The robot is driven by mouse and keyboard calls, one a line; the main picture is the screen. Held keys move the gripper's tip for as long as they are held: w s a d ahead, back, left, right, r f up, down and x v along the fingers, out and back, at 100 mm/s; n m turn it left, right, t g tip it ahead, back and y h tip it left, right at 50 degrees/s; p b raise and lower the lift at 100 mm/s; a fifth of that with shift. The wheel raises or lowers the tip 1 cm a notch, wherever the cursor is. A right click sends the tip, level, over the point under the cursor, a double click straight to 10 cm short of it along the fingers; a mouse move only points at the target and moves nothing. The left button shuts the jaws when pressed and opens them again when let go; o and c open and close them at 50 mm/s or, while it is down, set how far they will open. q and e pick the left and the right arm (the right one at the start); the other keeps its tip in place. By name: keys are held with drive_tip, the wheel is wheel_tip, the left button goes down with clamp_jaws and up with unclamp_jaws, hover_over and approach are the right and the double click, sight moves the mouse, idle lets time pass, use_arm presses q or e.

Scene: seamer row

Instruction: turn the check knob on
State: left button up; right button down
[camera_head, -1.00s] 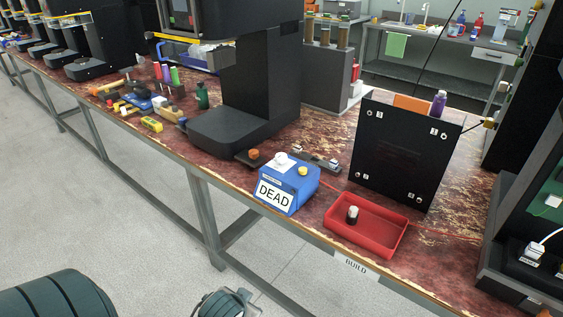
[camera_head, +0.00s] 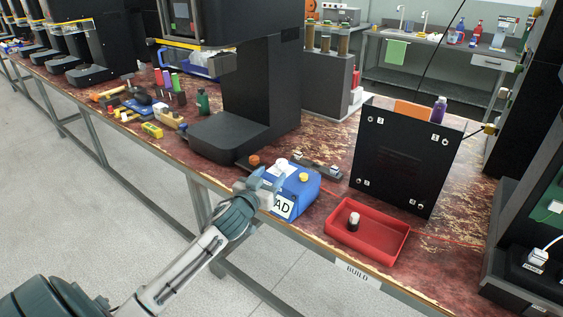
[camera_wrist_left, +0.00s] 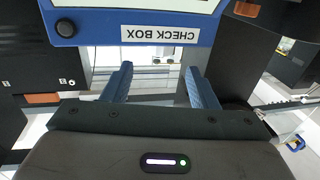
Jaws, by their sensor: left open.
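The blue check box (camera_head: 302,192) stands near the table's front edge. Its top carries a pale round knob (camera_head: 281,164) and a yellow button (camera_head: 303,177). A white label (camera_head: 283,208) on its front is partly hidden by my left gripper (camera_head: 266,189), which is open at the box's front left. In the left wrist view, the open fingers (camera_wrist_left: 160,82) are apart with nothing between them. Beyond them is the blue box edge (camera_wrist_left: 95,30) with a "CHECK BOX" label (camera_wrist_left: 160,34) and a dark round knob (camera_wrist_left: 66,28). I cannot tell whether the fingers touch the box.
A red tray (camera_head: 340,243) holding a dark, white-topped cylinder (camera_head: 354,220) stands right of the box. A black upright panel (camera_head: 405,165) is behind it. A black machine (camera_head: 262,100) rises behind the box. Tools lie to the left.

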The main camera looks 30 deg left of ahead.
sight(279, 165)
use_arm(q)
drive_tip(key=w, duration=0.5)
drive_tip(key=w+a+p, duration=0.1)
drive_tip(key=w, duration=0.2)
use_arm(e)
drive_tip(key=f, duration=0.3)
drive_tip(key=shift+s+d+f, duration=0.15)
drive_tip(key=shift+s+f, duration=0.1)
drive_tip(key=shift+f, duration=0.15)
use_arm(q)
drive_tip(key=shift+f, duration=0.1)
drive_tip(key=c, duration=0.9)
